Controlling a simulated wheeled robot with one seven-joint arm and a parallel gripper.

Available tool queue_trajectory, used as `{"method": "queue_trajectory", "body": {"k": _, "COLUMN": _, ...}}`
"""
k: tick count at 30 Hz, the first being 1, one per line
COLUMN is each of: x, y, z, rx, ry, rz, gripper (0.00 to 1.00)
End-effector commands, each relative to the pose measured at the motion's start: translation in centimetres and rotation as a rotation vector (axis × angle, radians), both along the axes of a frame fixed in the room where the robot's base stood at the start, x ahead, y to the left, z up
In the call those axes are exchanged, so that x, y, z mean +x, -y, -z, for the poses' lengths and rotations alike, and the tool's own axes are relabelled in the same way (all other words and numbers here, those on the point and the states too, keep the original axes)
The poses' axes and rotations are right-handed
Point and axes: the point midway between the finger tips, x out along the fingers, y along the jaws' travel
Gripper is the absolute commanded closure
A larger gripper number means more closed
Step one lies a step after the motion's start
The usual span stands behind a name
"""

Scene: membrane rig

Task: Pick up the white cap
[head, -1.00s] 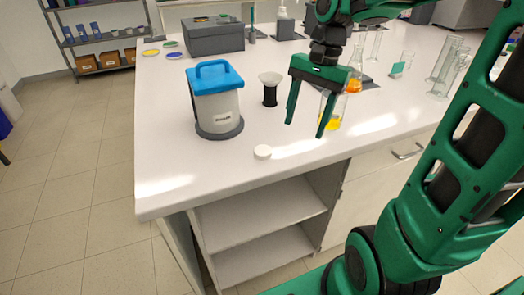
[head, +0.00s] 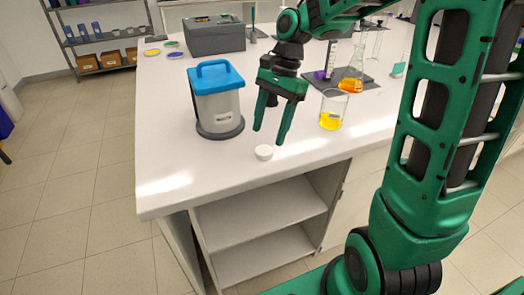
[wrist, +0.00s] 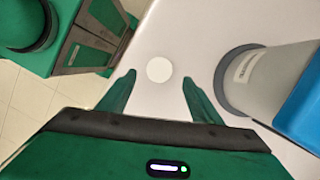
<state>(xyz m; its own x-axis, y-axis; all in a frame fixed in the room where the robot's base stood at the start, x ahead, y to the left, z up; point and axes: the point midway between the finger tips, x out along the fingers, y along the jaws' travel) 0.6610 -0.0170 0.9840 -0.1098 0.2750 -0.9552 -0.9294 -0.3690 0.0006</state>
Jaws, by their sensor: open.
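The white cap (head: 264,152) is a small round disc lying on the white bench top near its front edge. In the wrist view the white cap (wrist: 159,69) lies between and slightly beyond my two fingertips. My gripper (head: 267,138) is open and empty, pointing down just above and behind the cap. Its spread fingers (wrist: 158,76) also show in the wrist view. I see no finger touching the cap.
A white container with a blue lid (head: 215,95) stands on a dark base left of my gripper. A beaker of yellow liquid (head: 332,110) stands to the right. The bench (head: 175,160) is clear at front left. Open shelves (head: 260,220) lie below.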

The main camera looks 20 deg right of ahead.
Motion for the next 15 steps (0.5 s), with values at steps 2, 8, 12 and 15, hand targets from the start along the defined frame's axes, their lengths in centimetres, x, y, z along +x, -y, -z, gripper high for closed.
{"method": "queue_trajectory", "body": {"k": 2, "x": -0.2, "y": -0.2, "z": 0.9, "rx": 0.001, "ry": -0.003, "rz": -0.001, "gripper": 0.41}}
{"method": "queue_trajectory", "body": {"k": 8, "x": -0.4, "y": -0.9, "z": 3.6, "rx": 0.0, "ry": -0.003, "rz": -0.002, "gripper": 0.41}}
{"method": "queue_trajectory", "body": {"k": 12, "x": -0.5, "y": -1.2, "z": 4.6, "rx": 0.001, "ry": -0.001, "rz": 0.0, "gripper": 0.41}}
{"method": "queue_trajectory", "body": {"k": 15, "x": -0.5, "y": -1.2, "z": 4.7, "rx": 0.0, "ry": -0.001, "rz": 0.0, "gripper": 0.41}}
